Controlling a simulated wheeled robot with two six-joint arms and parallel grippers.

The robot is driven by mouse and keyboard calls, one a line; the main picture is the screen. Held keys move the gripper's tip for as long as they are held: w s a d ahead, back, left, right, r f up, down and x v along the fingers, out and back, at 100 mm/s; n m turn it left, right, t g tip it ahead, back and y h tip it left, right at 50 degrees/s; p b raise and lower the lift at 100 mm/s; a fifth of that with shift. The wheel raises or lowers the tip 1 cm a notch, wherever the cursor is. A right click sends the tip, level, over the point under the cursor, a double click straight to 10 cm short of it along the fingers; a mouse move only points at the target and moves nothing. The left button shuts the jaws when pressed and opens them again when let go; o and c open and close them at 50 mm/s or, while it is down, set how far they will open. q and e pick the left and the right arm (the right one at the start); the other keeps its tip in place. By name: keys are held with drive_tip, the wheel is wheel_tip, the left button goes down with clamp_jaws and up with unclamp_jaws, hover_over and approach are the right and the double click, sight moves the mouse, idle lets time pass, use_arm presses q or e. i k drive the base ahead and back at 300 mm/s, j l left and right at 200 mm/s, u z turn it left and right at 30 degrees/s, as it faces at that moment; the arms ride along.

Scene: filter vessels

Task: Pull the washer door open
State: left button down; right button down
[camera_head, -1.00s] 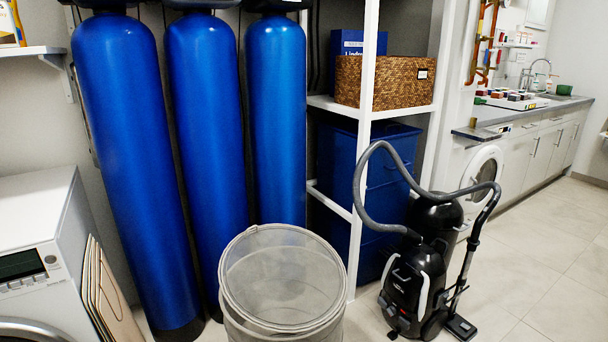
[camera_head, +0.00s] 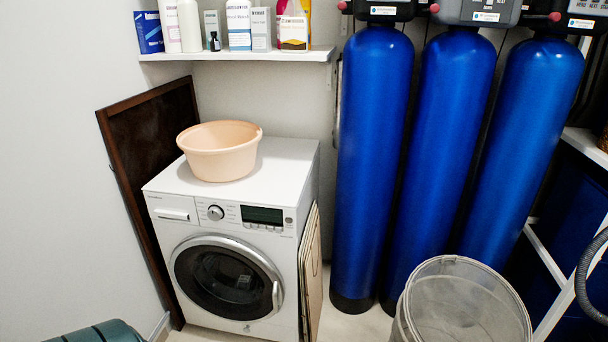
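A white front-loading washer (camera_head: 284,183) stands against the back wall, left of the blue tanks. Its round door (camera_head: 228,281) has dark glass and a silver ring, and looks shut. A silver handle (camera_head: 277,296) sits on the right side of the door ring. The control panel with a knob and dark display is above the door. Neither of my grippers is in view.
A peach basin (camera_head: 220,150) sits on the washer. Flat boards (camera_head: 311,270) lean at its right side, a dark framed panel (camera_head: 150,150) at its left. Tall blue tanks (camera_head: 372,160) and a mesh bin (camera_head: 462,305) stand right. A dark green object (camera_head: 100,332) is at bottom left.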

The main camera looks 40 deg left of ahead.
sight(189, 251)
drive_tip(key=u, duration=1.95)
